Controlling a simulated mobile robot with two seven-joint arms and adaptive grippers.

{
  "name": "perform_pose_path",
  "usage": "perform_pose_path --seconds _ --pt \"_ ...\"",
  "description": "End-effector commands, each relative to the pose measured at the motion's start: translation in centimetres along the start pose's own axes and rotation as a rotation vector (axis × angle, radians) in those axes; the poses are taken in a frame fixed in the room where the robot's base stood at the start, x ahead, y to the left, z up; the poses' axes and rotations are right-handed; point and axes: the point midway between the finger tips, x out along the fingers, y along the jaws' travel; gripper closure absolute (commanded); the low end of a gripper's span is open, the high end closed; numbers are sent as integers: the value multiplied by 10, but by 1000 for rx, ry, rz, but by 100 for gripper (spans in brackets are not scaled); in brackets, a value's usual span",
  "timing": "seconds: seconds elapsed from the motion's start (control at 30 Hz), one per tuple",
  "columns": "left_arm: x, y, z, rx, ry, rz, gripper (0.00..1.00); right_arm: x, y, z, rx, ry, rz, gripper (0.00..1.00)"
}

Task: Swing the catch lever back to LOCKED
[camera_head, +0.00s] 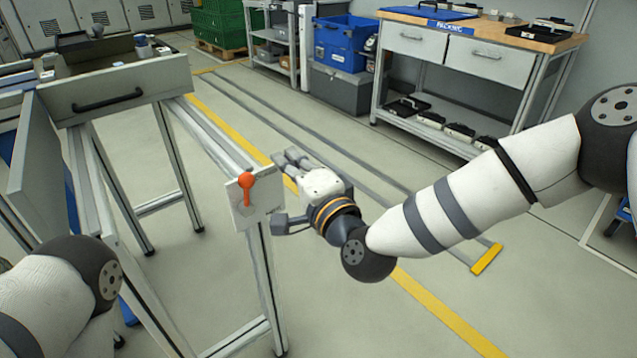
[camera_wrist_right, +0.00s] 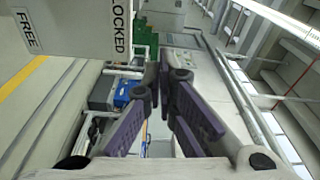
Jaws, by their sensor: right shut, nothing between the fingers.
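The catch lever (camera_head: 247,183) is orange-red with a round knob and stands roughly upright in the picture, on a pale plate (camera_head: 268,203) at the end of a rail. The head view does not show which label it points to. In the right wrist view the plate's edge (camera_wrist_right: 80,22) carries the words FREE and LOCKED; the lever is not seen there. My right gripper (camera_head: 284,158) is just right of and beyond the plate, shut and empty. Its fingertips (camera_wrist_right: 163,72) meet in the wrist view. My left gripper is out of view.
A grey drawer unit (camera_head: 125,88) stands at the left on a metal frame. A packing bench (camera_head: 480,50) with drawers is at the back right, beside a blue bin (camera_head: 340,42). A green crate (camera_head: 222,25) sits on a pallet.

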Motion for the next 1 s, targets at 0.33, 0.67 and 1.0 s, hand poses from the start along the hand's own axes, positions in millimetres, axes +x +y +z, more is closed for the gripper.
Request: perform_pose_path --seconds 0.33,0.67,1.0 --pt "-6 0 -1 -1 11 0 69 -81 2 0 1 -2 6 100" --pt "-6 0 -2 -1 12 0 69 -99 2 1 1 -1 4 100" --pt "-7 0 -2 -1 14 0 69 -100 5 2 -5 -7 16 100"
